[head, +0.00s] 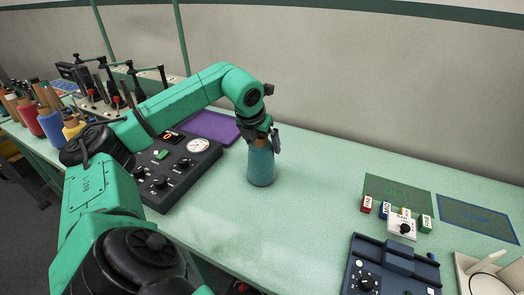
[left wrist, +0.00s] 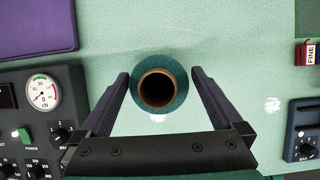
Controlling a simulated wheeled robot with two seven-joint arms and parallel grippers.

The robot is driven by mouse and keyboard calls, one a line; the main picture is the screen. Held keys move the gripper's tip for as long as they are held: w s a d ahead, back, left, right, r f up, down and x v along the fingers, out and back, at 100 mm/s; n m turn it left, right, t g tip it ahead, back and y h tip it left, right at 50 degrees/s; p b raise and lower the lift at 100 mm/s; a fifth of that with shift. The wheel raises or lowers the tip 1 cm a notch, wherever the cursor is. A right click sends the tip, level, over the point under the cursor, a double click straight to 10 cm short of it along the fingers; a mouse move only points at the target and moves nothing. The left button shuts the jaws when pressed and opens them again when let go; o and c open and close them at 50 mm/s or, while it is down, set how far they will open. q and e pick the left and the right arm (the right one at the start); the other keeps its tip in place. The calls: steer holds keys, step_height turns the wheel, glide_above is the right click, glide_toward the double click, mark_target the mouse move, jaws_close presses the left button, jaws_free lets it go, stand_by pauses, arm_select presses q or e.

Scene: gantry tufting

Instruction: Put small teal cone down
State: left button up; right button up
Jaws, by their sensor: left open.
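The small teal cone (head: 261,166) stands upright on the pale green table (head: 232,225), near the middle of the head view. In the left wrist view the teal cone (left wrist: 158,84) is seen from above, with its brown core and dark hole. My left gripper (head: 262,138) is directly over the cone's top, pointing down. In the left wrist view its two fingers are apart on either side of the cone, with gaps showing, so it is open. My right gripper is not in view.
A black control box (head: 178,168) with a gauge stands left of the cone, and a purple mat (head: 209,126) lies behind. A dark blue box (head: 385,268), small labelled blocks and green and blue mats lie at right. Several coloured cones stand far left. Table between is clear.

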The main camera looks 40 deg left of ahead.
arm_select(q)
steer(key=x, duration=0.2)
steer(key=shift+w+a+f, duration=0.1)
steer(key=shift+a+f, duration=0.15)
steer(key=shift+f, duration=0.1)
steer(key=shift+r, duration=0.15)
steer(key=c, duration=1.5)
